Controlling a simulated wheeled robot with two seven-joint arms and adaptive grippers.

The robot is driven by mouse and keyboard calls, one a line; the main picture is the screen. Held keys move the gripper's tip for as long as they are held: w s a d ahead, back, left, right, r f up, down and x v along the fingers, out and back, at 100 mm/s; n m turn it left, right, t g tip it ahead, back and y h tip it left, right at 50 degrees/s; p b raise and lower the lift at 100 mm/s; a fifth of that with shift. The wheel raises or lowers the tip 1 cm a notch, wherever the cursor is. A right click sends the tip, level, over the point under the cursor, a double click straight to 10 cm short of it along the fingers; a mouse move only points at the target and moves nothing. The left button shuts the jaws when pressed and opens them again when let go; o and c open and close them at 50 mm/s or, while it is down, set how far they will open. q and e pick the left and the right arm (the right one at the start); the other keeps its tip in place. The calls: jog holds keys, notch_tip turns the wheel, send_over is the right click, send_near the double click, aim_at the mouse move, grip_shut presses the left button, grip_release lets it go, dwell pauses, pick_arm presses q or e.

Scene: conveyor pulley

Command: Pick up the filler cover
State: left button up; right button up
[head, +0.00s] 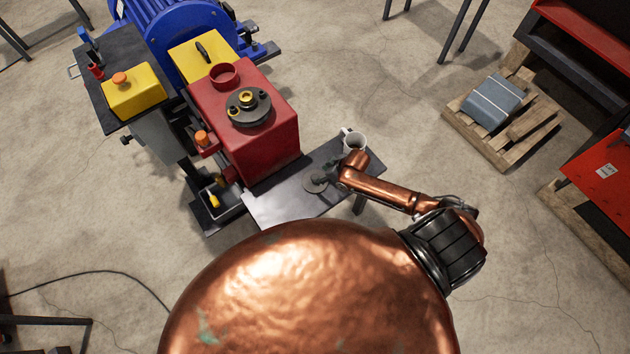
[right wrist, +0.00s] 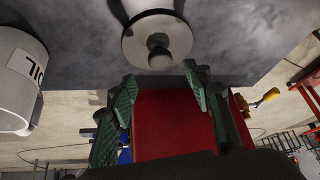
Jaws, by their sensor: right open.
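The filler cover, a grey round disc with a small knob (head: 314,185), lies on the dark side table (head: 275,207) in front of the red gearbox (head: 265,140). In the right wrist view the cover (right wrist: 135,46) faces me with its knob toward my fingers. My right gripper (head: 327,176) is beside the cover in the head view. In the right wrist view its green-padded fingers (right wrist: 160,90) are apart, with nothing held between them. The knob is just beyond the fingertips; I cannot tell whether they touch it. My left gripper is in neither view.
A white mug (head: 353,141) marked OIL stands near the right gripper; it also shows in the right wrist view (right wrist: 18,80). The red gearbox has a red round neck (head: 224,75) on top. A blue motor (head: 185,30) stands behind. Open floor lies right of the table.

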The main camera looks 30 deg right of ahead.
aim_at(315, 177)
jog(key=x, duration=0.7)
jog(key=shift+f+b, duration=0.3)
jog(key=shift+b, duration=0.05)
jog(key=shift+c, duration=0.4)
grip_shut()
